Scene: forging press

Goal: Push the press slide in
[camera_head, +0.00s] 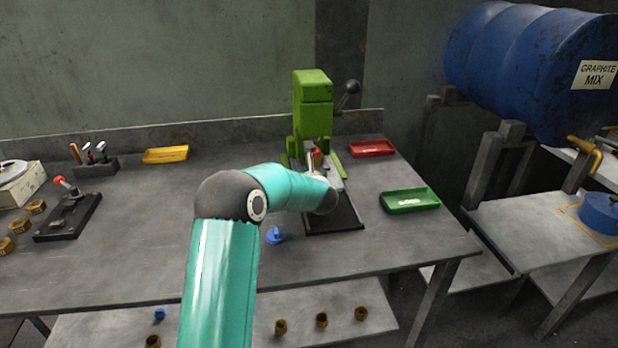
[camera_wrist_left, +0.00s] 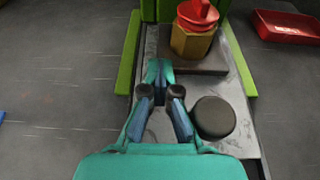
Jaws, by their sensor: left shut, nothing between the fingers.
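The green press (camera_head: 312,100) stands at the back of the workbench. Its grey metal slide (camera_head: 336,184) sticks out toward me between green side rails, and shows larger in the left wrist view (camera_wrist_left: 157,45). A dark block on the slide bears a brass hexagonal piece (camera_wrist_left: 190,42) with a red top (camera_wrist_left: 198,13). A dark round knob (camera_wrist_left: 213,117) stands at the slide's near end. My left gripper (camera_wrist_left: 158,78) is shut and empty, over the slide, left of the knob and short of the block. I cannot tell whether it touches the slide. My right gripper is not in view.
A red tray (camera_head: 371,148) and a green tray (camera_head: 409,201) lie right of the press; a yellow tray (camera_head: 166,155) lies left. A blue knobbed piece (camera_head: 275,235) stands near my left forearm. The bench's middle left is clear.

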